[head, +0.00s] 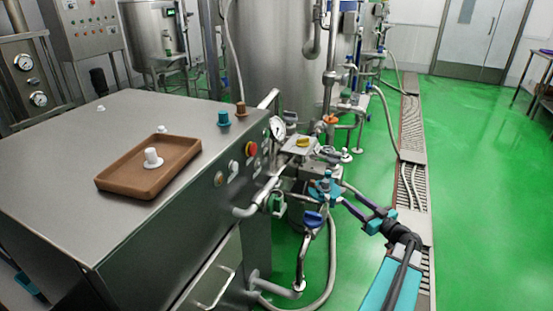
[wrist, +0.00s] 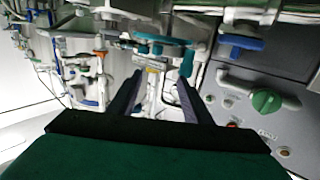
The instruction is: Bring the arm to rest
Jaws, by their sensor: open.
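My gripper (head: 343,194) is at the end of my arm, right of the centre in the head view, with its two dark purple fingers spread. In the wrist view the fingers of my gripper (wrist: 158,82) stand apart with nothing held between them. They point toward a valve with a teal handle (head: 324,188) on the pipework. The teal handle (wrist: 162,40) lies just beyond the fingertips in the wrist view. I cannot tell the exact gap between fingertips and handle.
A steel cabinet (head: 60,190) fills the left, with a brown tray (head: 125,187) holding a white fitting (head: 152,158). A teal fitting (head: 224,118) and a brown one (head: 241,108) stand behind. A blue-handled valve (head: 313,217) sits below my gripper. Green floor (head: 480,150) at right is clear.

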